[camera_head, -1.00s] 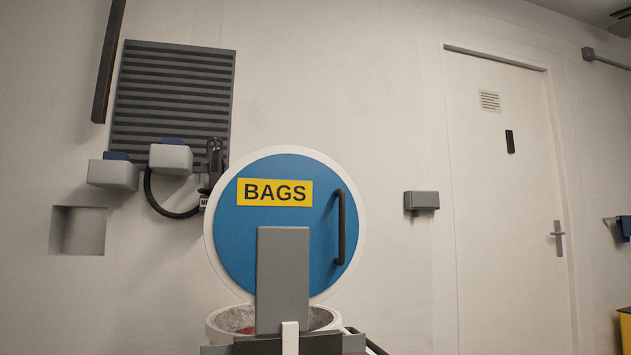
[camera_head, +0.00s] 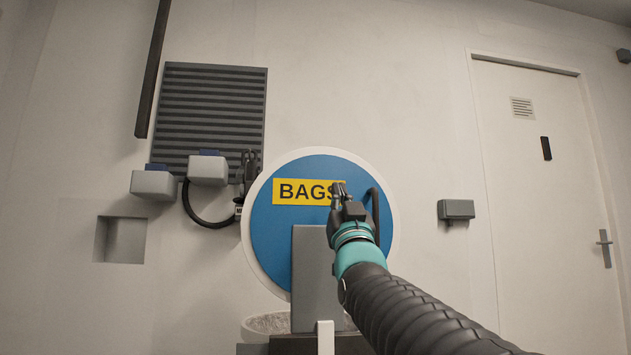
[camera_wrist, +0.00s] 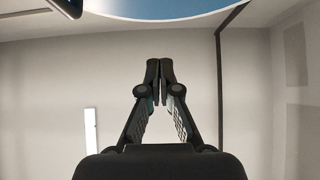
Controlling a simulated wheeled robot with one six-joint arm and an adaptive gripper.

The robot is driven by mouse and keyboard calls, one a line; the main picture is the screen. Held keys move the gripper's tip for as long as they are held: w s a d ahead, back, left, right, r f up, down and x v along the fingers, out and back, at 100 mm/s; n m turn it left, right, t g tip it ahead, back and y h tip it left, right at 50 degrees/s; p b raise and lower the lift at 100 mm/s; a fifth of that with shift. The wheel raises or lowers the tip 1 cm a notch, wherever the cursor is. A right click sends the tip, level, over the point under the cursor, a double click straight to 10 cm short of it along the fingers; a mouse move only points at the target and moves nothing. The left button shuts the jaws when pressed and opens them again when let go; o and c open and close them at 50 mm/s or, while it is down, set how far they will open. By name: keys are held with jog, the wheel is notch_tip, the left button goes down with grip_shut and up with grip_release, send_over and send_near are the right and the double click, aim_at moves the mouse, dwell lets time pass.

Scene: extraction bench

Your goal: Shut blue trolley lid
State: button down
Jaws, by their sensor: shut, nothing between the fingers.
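The blue round lid (camera_head: 272,232) with a white rim and a yellow BAGS label (camera_head: 300,191) stands upright, open, above the trolley's round opening (camera_head: 265,324). Its dark handle (camera_head: 374,196) is on the right side, partly hidden by my gripper. My gripper (camera_head: 338,188) is in front of the lid, over the right end of the label; I cannot tell whether it touches. In the wrist view my gripper (camera_wrist: 159,66) has its fingertips together and empty. A strip of the blue lid (camera_wrist: 160,8) shows at the top of the wrist view.
A grey upright plate (camera_head: 312,275) stands in front of the lid. A louvred wall panel (camera_head: 212,105), grey wall boxes (camera_head: 153,184) and a dark hose (camera_head: 205,214) are at the left. A small wall box (camera_head: 456,210) and a door (camera_head: 543,180) are at the right, with bare wall between.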

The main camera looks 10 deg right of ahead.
aim_at(325, 164)
jog(key=p+x, duration=0.1)
jog(key=x, duration=0.2)
jog(key=p+x, duration=0.2)
jog(key=x, duration=0.2)
jog(key=w+f+p+x, duration=0.1)
jog(key=x, duration=0.3)
jog(key=shift+w+r, duration=0.1)
jog(key=shift+w, duration=0.1)
jog(key=shift+w+p, duration=0.35)
jog(key=shift+w, duration=0.45)
jog(key=shift+a, duration=0.1)
